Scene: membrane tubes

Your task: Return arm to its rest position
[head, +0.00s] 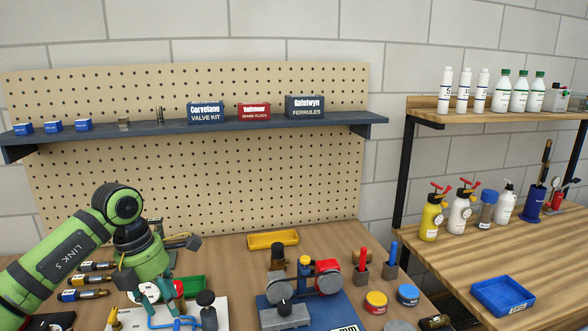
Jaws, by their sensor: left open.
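My left arm (65,255), green and black, comes in from the left and bends down at its wrist over the left part of the workbench. My left gripper (152,291) points down at the bench below the wrist, close to a white plate with blue fittings (178,322). Its fingers are small in the picture and partly merge with the things around them; they are open, and I see nothing held. White membrane tubes (464,92) stand upright on the right wooden shelf, far from my gripper. My right gripper is not in view.
Near the wrist lie dark cylindrical fittings (84,294) and a green tray (192,286). A blue-based device (300,300) stands at centre, with a yellow tray (272,239) behind. A dark shelf (275,124) crosses the pegboard. A blue tray (502,296) lies on the right table.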

